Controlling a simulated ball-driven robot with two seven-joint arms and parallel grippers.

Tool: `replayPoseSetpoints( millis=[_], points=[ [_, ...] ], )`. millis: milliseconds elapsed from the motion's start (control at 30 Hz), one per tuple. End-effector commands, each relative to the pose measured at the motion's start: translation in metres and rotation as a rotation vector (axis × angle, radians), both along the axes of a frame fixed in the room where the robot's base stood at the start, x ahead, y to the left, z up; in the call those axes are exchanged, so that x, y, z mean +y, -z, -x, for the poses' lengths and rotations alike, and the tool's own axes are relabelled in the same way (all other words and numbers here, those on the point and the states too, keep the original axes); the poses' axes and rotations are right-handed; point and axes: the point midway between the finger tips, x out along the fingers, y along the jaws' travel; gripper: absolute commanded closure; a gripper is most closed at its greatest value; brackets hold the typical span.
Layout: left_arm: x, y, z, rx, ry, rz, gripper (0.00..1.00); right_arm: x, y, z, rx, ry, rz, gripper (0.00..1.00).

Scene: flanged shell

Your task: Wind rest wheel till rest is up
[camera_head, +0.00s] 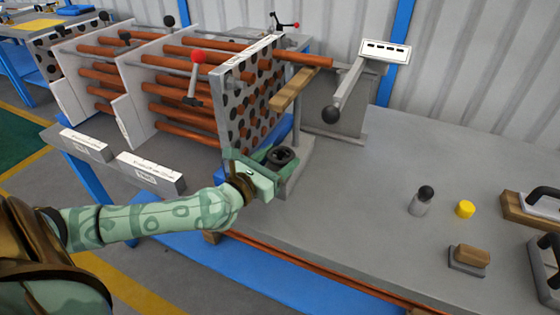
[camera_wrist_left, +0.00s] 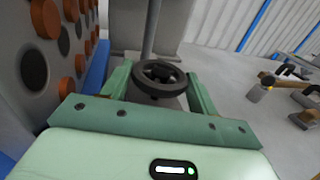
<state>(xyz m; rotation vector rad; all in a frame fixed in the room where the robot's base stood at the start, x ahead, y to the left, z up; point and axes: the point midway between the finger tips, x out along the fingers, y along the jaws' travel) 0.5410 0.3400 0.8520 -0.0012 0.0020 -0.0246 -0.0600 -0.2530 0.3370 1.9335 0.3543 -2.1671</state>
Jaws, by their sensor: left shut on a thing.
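The black rest wheel (camera_head: 281,156) lies flat on a grey base at the near foot of the perforated plate. My left gripper (camera_head: 268,166) is shut on it; in the left wrist view the green fingers (camera_wrist_left: 160,88) stand on either side of the wheel's rim (camera_wrist_left: 160,91). A grey post (camera_head: 297,125) rises behind the wheel. The wooden rest (camera_head: 293,91) sits at the post's top, beneath a copper tube (camera_head: 302,58) that sticks out of the plate. I cannot tell whether rest and tube touch. My right gripper is out of view.
The perforated plate (camera_head: 232,110) with copper tubes stands close left of the gripper. A grey arm with a black ball (camera_head: 331,115) and a label plate (camera_head: 385,50) stand behind. The bench middle is clear.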

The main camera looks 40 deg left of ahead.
Motion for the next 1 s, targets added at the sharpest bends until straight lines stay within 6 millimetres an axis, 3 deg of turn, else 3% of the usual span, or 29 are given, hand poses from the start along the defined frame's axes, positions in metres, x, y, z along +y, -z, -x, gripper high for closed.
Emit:
replayPoseSetpoints(
  millis=[300, 800, 833, 867, 900, 1000],
  points=[
    [0.0012, 0.0030, 0.0004, 0.004, 0.101, -0.003, 0.63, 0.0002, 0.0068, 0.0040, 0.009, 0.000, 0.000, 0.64],
    [0.0013, 0.0019, 0.0004, 0.003, 0.116, -0.003, 0.63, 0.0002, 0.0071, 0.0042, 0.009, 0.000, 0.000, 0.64],
    [0.0013, 0.0018, 0.0004, 0.003, 0.116, -0.003, 0.32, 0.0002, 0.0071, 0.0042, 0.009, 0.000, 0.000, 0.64],
    [0.0013, 0.0018, 0.0003, 0.003, 0.116, -0.003, 0.24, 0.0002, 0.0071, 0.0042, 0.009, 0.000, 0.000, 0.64],
    [0.0013, 0.0016, 0.0003, 0.002, 0.116, -0.003, 0.19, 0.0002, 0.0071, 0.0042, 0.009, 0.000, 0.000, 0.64],
    [0.0015, 0.0012, 0.0001, 0.001, 0.115, -0.002, 0.19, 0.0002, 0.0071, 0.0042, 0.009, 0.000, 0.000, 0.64]
  ],
)
